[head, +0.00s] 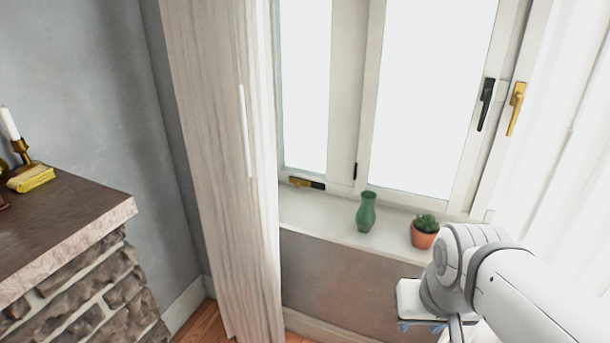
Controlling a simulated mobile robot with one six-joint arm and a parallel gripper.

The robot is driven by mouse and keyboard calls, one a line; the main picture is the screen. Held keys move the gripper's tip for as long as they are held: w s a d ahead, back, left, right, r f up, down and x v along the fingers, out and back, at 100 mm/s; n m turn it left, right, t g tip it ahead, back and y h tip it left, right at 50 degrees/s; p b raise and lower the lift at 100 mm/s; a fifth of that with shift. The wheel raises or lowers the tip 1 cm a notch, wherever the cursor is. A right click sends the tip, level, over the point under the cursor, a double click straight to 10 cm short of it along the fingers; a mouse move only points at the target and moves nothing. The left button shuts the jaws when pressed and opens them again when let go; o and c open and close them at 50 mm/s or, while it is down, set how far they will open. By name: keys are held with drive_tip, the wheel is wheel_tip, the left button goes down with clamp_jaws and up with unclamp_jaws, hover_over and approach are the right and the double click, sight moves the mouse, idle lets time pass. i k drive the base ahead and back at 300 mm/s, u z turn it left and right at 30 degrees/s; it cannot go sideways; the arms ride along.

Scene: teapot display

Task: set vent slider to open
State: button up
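The vent slider (299,182) is a small brass-coloured piece on a dark strip low on the left window frame, just above the sill. The brass part sits at the strip's left end, with the dark strip showing to its right. The white door edge stands close to its left. My gripper (422,326) is at the bottom of the view, below and right of the slider and well apart from it. Its fingers are mostly hidden or cut off by the picture edge, so I cannot tell whether they are open.
A green vase (366,212) and a potted cactus (425,232) stand on the sill (318,217). Black (486,103) and gold (516,107) window handles are at the right. A tall whitewashed door (215,150) and a stone mantel (70,235) are at the left.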

sight(297, 183)
drive_tip(key=u, duration=0.4)
drive_tip(key=i, duration=1.4)
drive_tip(key=z, duration=0.35)
